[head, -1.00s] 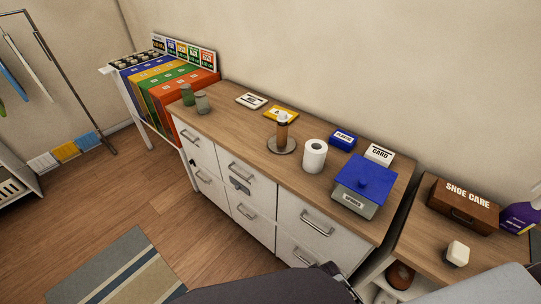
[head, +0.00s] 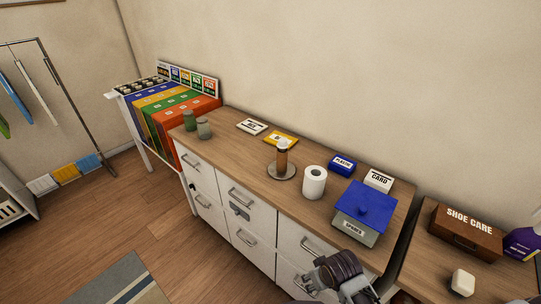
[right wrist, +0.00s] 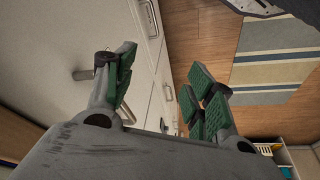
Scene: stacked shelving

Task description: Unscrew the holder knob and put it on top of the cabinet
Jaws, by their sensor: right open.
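The holder (head: 281,172) stands on the cabinet's wooden top (head: 225,150); it has a round base and an upright brown post. A pale knob (head: 283,143) sits on top of the post. A white paper roll (head: 314,182) stands beside the holder, apart from it. My right gripper (head: 318,279) is low in front of the cabinet's drawers, well below and apart from the knob. In the right wrist view its green-padded fingers (right wrist: 163,82) are apart with nothing between them. My left gripper is not in view.
A blue-lidded box (head: 364,208), small blue box (head: 342,165) and CARD box (head: 378,180) stand on the cabinet's right end. Two jars (head: 197,125) stand at its left. A shoe-care box (head: 467,231) sits on the right-hand table.

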